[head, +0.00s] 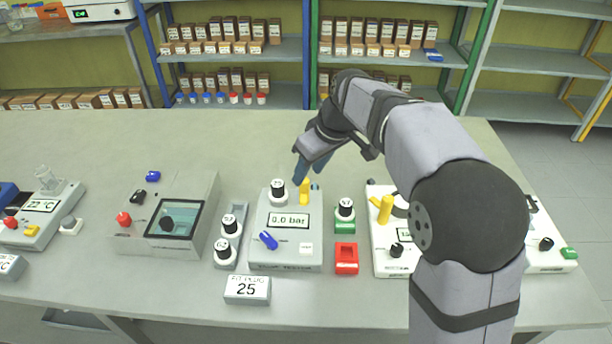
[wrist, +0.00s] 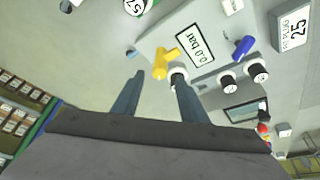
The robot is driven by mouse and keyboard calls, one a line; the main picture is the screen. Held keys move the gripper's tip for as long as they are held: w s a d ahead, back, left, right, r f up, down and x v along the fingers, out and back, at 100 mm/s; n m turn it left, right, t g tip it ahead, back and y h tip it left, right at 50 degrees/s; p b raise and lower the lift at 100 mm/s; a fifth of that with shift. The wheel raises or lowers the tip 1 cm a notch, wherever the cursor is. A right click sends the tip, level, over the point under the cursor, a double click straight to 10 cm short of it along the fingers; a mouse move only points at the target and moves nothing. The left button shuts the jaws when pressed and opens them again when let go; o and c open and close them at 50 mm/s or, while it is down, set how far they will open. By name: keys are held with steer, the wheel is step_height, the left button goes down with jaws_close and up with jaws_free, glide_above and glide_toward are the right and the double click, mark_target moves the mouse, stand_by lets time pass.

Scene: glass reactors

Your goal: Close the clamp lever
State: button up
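A yellow lever (head: 304,190) stands at the back of the grey pressure unit (head: 262,254), beside a black-and-white knob (head: 278,190). In the wrist view the yellow lever (wrist: 166,62) looks T-shaped and lies just beyond my fingertips. My gripper (head: 300,172) hangs above and behind the unit's back edge, pointing down. In the wrist view its fingers (wrist: 158,78) are apart with nothing between them. The right finger partly overlaps the knob (wrist: 178,77). Which lever is the clamp lever is not marked; another yellow lever (head: 385,209) stands on the white unit to the right.
A blue lever (head: 268,240) is on the pressure unit's front, below its "0.0 bar" display (head: 289,220). The bench (head: 250,140) behind is clear.

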mark_target(306, 182)
steer(key=shift+x, duration=1.7)
steer(key=shift+c, duration=0.3)
jaws_close()
